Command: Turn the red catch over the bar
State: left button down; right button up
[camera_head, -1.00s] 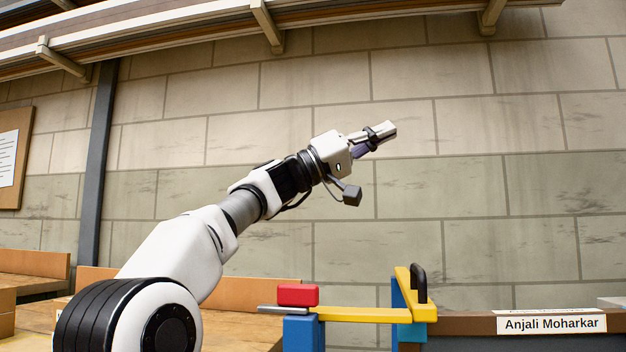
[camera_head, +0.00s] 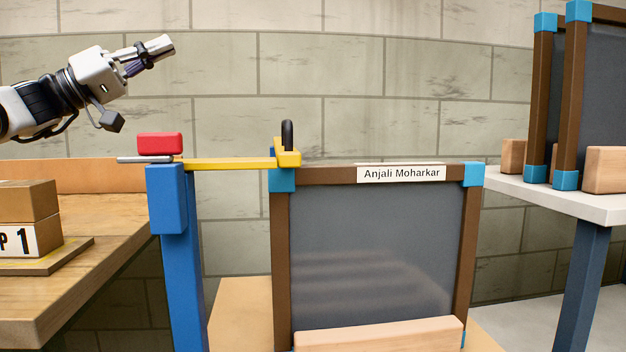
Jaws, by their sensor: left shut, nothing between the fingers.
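The red catch (camera_head: 160,144) is a small block on top of the blue post (camera_head: 178,235), at the left end of the yellow bar (camera_head: 228,163). A thin grey pin (camera_head: 142,159) sticks out to the left below it. The bar runs level to the right and ends at a yellow bracket with a black handle (camera_head: 287,135) at the framed panel's corner. My left gripper (camera_head: 168,44) is above the catch, clear of it, pointing right and slightly up. Its fingers are shut and empty. My right gripper is not in view.
A dark panel in a brown frame (camera_head: 280,262), labelled Anjali Moharkar, stands right of the post. A wooden bench (camera_head: 70,285) with boxes (camera_head: 28,202) is at left. A grey table (camera_head: 560,200) with more framed panels is at right. The space above the bar is free.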

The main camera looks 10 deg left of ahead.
aim_at(158, 147)
jog(key=k, duration=1.5)
